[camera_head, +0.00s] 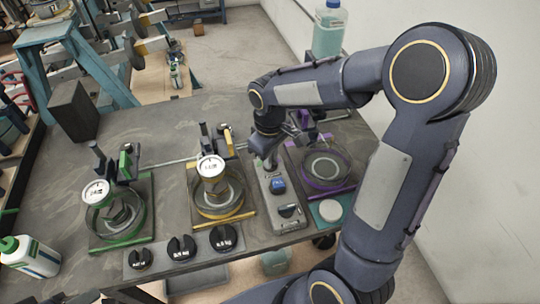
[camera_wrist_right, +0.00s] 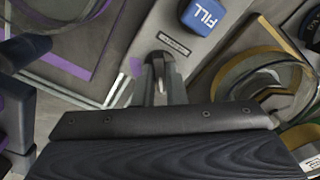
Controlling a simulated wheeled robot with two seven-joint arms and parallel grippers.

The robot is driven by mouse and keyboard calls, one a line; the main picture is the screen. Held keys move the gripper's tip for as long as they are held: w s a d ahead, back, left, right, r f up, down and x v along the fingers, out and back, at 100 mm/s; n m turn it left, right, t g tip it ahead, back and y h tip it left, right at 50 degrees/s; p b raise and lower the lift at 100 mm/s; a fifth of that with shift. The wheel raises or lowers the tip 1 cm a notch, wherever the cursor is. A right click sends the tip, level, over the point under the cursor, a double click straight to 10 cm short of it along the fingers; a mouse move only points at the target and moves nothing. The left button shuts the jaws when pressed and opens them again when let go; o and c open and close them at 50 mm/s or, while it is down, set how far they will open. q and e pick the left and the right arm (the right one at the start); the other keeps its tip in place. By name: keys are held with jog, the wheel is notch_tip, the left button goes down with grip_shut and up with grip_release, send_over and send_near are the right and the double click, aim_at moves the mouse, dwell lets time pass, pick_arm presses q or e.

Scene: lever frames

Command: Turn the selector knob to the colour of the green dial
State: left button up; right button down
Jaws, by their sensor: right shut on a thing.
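The grey control panel (camera_head: 268,198) lies between the yellow and purple stations, with a blue FILL button (camera_head: 278,186). My right gripper (camera_head: 271,160) reaches down to the far end of this panel. In the right wrist view the gripper (camera_wrist_right: 158,82) is shut on the selector knob, which the fingers mostly hide. A purple mark (camera_wrist_right: 136,66) shows on the panel beside the fingers. My left gripper is not in view.
The green station (camera_head: 148,205) stands at left and the yellow station (camera_head: 251,215) in the middle. The purple station's ring (camera_head: 327,167) is right of the panel. A white bottle (camera_head: 30,255) stands at front left.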

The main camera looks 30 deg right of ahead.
jog(key=shift+n, duration=1.1)
jog(key=c, duration=1.5)
grip_release()
notch_tip(320, 180, up, 8)
jog(key=shift+f, duration=0.1)
jog(key=shift+s, duration=0.1)
jog(key=s+a+m+t+y, duration=0.1)
jog(key=s+m+t, duration=0.1)
jog(key=s, duration=0.3)
jog(key=s+a+m+t+y, duration=0.1)
jog(key=s+m, duration=0.3)
jog(key=s, duration=0.2)
jog(key=s+a+m+t+y, duration=0.1)
jog(key=s+a+m+t, duration=0.1)
jog(key=s, duration=0.4)
jog(key=shift+m+t+y, duration=0.3)
jog(key=shift+m+y, duration=0.1)
